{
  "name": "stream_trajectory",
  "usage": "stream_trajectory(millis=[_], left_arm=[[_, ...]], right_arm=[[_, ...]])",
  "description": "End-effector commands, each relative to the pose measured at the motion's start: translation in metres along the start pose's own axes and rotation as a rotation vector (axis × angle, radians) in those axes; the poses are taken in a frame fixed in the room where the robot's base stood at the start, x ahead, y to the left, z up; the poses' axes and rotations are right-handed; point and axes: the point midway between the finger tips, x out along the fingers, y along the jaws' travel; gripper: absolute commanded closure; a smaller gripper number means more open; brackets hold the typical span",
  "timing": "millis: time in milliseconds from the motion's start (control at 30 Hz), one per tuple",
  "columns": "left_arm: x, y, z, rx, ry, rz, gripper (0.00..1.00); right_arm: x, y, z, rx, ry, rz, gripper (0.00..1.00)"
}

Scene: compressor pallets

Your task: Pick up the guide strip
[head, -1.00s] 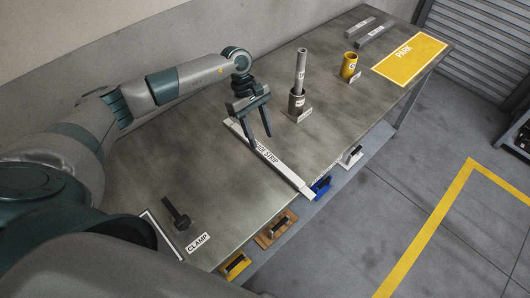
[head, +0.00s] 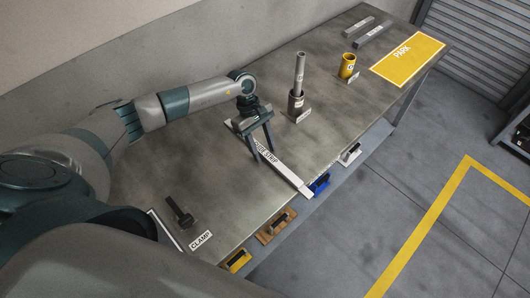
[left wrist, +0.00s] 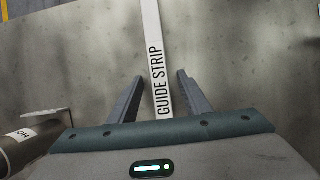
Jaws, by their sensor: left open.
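The guide strip (head: 284,168) is a long white bar with black lettering, lying on the grey workbench and reaching to its front edge. In the left wrist view the guide strip (left wrist: 153,45) runs between the two fingers. My left gripper (head: 265,157) is open above the strip's rear part, its fingers on either side of the strip. It also shows in the left wrist view (left wrist: 157,85). My right gripper is not in view.
A dark clamp (head: 180,212) lies at the near left by a CLAMP label. A grey cylinder with a rod (head: 297,100) and a yellow cylinder (head: 347,66) stand behind. A yellow PARK mat (head: 408,58) lies far right. Coloured blocks, including a blue one (head: 319,184), line the front edge.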

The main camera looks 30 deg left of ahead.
Motion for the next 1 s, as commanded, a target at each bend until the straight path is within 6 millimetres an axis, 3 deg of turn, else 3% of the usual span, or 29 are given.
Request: stream_trajectory(millis=[333, 533, 1000], left_arm=[[-0.0002, 0.0001, 0.0001, 0.000, 0.000, 0.000, 0.56], [-0.0003, 0.0001, 0.0001, 0.000, 0.000, 0.000, 1.00], [-0.0065, 0.0013, 0.0027, 0.002, -0.001, 0.002, 1.00]], right_arm=[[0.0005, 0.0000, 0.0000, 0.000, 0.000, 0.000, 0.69], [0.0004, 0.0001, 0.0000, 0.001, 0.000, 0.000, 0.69], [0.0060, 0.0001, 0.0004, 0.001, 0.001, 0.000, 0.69]])
